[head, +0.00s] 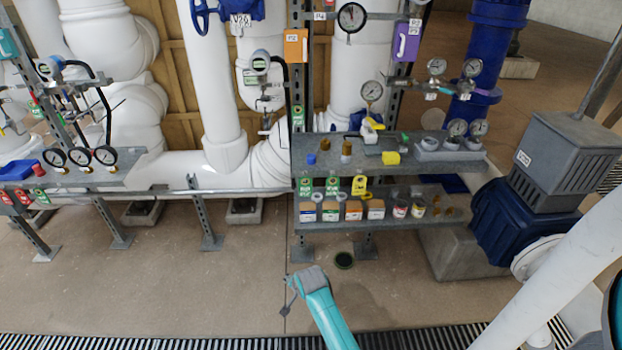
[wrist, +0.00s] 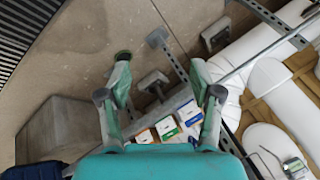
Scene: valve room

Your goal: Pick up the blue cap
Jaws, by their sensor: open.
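The blue cap (head: 311,159) is a small blue cylinder at the left end of the upper grey shelf (head: 390,143) in the head view. It stands left of a brown-gold fitting (head: 325,145). My gripper (head: 302,284) is low in front of the shelves, over the floor, well apart from the cap. In the wrist view my gripper (wrist: 160,65) has its two fingers spread wide, with nothing between them. I cannot make out the blue cap in the wrist view.
A blue and grey pump (head: 535,200) stands to the right. The floor in front is mostly clear, with a dark ring (head: 344,260).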

